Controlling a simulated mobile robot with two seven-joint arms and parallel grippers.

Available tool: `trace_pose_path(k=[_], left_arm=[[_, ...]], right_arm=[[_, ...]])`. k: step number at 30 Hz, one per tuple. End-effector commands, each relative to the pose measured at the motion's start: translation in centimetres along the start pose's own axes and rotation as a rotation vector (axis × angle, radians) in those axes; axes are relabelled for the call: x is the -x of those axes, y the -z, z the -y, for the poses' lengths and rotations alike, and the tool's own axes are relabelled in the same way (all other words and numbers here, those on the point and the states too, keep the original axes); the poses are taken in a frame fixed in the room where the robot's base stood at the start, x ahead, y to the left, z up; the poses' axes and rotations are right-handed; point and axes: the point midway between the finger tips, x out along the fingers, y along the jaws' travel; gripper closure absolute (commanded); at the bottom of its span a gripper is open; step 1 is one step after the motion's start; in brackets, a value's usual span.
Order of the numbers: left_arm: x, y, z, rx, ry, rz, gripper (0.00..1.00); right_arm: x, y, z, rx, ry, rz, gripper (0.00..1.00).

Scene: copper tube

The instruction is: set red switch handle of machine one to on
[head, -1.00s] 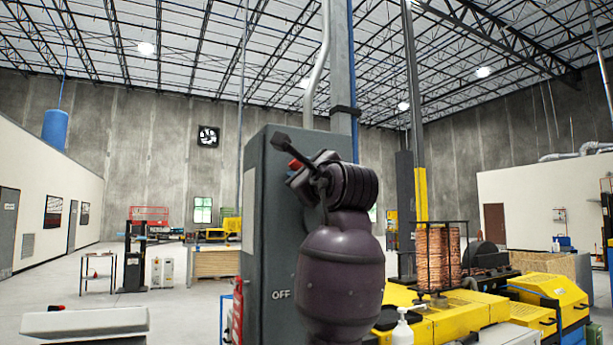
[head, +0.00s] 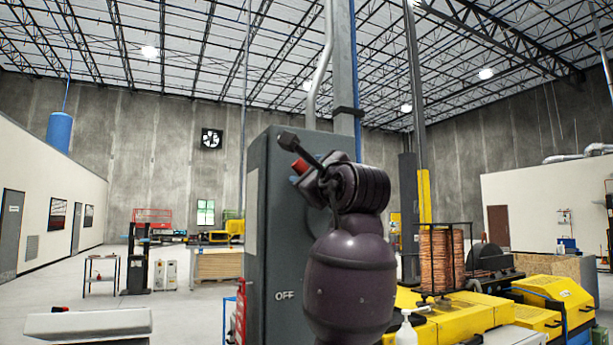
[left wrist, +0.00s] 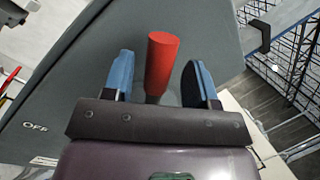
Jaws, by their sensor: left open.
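The red switch handle (head: 300,166) shows on the upper part of the grey cabinet of machine one (head: 268,225), partly covered by my gripper. An OFF label (head: 285,295) is lower on the cabinet face. My left gripper (head: 304,162) is at the handle, its purple wrist and forearm covering part of the cabinet. In the left wrist view, the red handle (left wrist: 162,62) stands between the two blue fingers of my open gripper (left wrist: 159,72), with a gap on each side. The OFF label (left wrist: 35,127) is at the left there. My right gripper is not in view.
Yellow machinery (head: 465,318) with a copper coil (head: 440,260) stands to the right of the cabinet. A white dispenser bottle (head: 405,332) is at the bottom. A vertical conduit and post rise behind the cabinet. Open floor lies to the left.

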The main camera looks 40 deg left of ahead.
Motion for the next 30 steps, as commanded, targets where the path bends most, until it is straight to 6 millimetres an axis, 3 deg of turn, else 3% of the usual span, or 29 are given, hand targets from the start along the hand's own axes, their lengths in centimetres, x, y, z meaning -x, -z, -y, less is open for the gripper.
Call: trace_pose_path(k=[9, 15, 30], left_arm=[[5.9, 0.1, -0.1, 0.003, 0.005, -0.002, 0.47], [8.3, 0.1, 0.0, 0.001, 0.003, -0.001, 0.47], [9.1, 0.0, 0.0, 0.001, 0.002, -0.001, 0.47]], right_arm=[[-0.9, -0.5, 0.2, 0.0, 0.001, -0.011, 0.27], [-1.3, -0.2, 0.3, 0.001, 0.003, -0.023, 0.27], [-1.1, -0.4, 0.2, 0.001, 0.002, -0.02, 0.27]])
